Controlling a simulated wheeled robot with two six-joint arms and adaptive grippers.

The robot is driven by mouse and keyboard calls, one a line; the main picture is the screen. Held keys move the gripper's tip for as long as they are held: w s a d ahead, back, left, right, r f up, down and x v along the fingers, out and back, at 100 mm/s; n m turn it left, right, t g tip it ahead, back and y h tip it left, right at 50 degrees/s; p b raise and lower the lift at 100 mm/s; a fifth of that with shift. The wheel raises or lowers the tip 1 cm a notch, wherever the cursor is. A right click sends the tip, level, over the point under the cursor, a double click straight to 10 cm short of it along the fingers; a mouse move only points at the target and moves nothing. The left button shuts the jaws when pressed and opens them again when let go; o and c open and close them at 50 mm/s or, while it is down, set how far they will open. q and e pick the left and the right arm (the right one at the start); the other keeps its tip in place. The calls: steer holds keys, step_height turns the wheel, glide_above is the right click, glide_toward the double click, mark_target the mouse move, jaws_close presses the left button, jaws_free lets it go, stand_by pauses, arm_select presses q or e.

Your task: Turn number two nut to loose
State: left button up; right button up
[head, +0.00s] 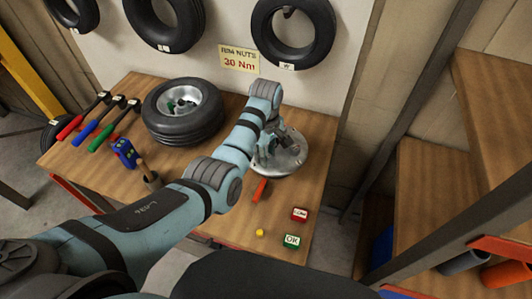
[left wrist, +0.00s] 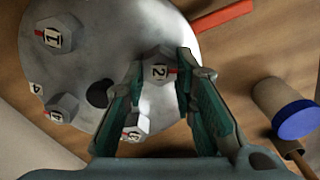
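The round metal hub plate (head: 291,164) lies on the wooden bench beneath my left gripper (head: 275,143). In the left wrist view the plate (left wrist: 75,85) bears numbered hex nuts. The number two nut (left wrist: 160,70), with a red mark beside its numeral, sits between the fingertips of my left gripper (left wrist: 161,62). The fingers flank it closely on both sides and appear to touch it. The number one nut (left wrist: 58,36) is at upper left. Another nut (left wrist: 134,127) is partly hidden by the left finger. My right gripper is not in view.
A tyre on a rim (head: 184,112) lies left of the plate. Red, blue and green-handled tools (head: 98,121) lie at the bench's left. Shelving (head: 450,180) stands right.

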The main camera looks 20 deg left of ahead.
arm_select(q)
steer(key=o, duration=0.5)
steer(key=shift+s+f, duration=0.1)
steer(key=shift+c, duration=0.2)
step_height(320, 180, up, 8)
steer(key=shift+f, duration=0.15)
steer(key=shift+f, duration=0.1)
